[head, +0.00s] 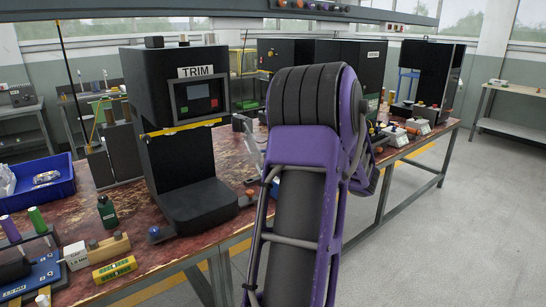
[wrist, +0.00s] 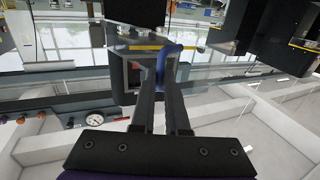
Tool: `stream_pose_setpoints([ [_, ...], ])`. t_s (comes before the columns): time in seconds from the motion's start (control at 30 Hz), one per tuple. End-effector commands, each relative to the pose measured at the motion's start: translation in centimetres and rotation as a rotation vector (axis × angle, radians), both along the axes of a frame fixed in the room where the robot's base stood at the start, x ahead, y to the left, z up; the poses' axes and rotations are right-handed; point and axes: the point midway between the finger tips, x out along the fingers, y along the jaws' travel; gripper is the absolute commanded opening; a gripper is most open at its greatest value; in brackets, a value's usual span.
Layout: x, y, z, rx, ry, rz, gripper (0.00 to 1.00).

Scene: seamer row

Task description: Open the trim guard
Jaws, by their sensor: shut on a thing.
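The trim machine (head: 195,70) is a tall black unit marked TRIM at the left of the head view, with a small screen. A yellow strip (head: 183,128) runs across it just below the screen, above the open-looking work space; a clear guard panel is hard to make out. In the wrist view, my gripper (wrist: 163,62) is shut on a blue, handle-like piece (wrist: 169,52) between its fingertips. A yellow edge (wrist: 145,46) shows beside the fingertips. I cannot tell for sure how the blue piece joins the guard. My gripper is not clearly visible in the head view, where my arm covers the middle.
Other black machines stand farther along the row. The grey floor (head: 450,220) at the right is clear.

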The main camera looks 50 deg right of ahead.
Motion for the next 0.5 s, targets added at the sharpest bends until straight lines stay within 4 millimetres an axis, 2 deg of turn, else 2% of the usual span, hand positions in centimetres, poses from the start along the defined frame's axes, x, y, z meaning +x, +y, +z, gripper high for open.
stream_pose_setpoints([
  [0.23, 0.39, -0.03, 0.18, -0.003, -0.004, -0.001, 0.00],
  [0.27, 0.40, -0.02, 0.18, -0.003, -0.004, 0.000, 0.16],
  [0.4, 0.32, 0.03, 0.13, -0.002, -0.003, 0.001, 0.41],
  [0.5, 0.26, 0.04, 0.10, -0.002, -0.003, 0.001, 0.42],
])
